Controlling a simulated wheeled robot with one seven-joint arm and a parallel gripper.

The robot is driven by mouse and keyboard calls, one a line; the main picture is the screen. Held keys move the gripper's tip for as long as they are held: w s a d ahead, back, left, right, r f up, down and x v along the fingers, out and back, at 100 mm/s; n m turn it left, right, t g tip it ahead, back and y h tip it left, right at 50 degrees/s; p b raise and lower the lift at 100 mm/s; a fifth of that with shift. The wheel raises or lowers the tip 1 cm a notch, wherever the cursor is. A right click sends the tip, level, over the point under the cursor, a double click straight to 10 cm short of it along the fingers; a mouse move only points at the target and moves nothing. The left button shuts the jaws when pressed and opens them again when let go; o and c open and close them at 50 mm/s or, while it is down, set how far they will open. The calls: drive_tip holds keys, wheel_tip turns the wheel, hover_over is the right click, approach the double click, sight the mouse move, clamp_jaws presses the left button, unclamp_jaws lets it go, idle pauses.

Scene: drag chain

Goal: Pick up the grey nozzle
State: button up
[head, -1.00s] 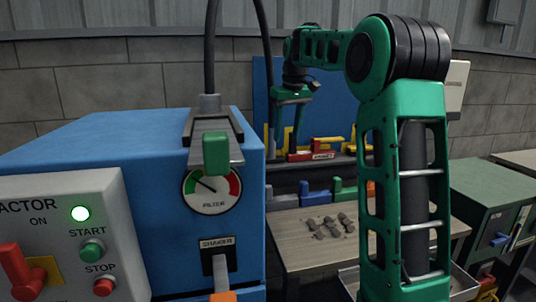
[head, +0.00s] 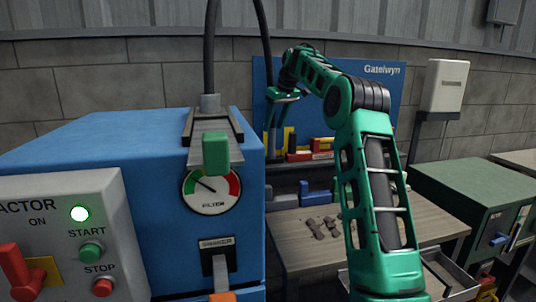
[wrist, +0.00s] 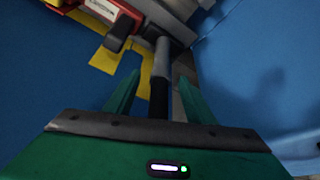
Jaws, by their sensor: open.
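A grey tube with a black section, which looks like the grey nozzle (wrist: 162,62), shows in the wrist view. It lies in the gap between the two green fingers of my gripper (wrist: 158,98). The fingers are apart, and I see no clear grip on the tube. In the head view my gripper (head: 277,112) is at the blue back panel, above the shelf. The nozzle is small there and hard to tell from the fingers and dark hose.
Red and yellow items (head: 318,147) stand on the shelf right of my gripper. A red tool (wrist: 75,5) and yellow pieces (wrist: 105,60) are close by. The blue machine (head: 90,140) fills the left. Grey lumps (head: 322,226) lie on the table (head: 290,240).

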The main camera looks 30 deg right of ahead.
sight(271, 134)
drive_tip(key=shift+x, duration=2.85)
clamp_jaws()
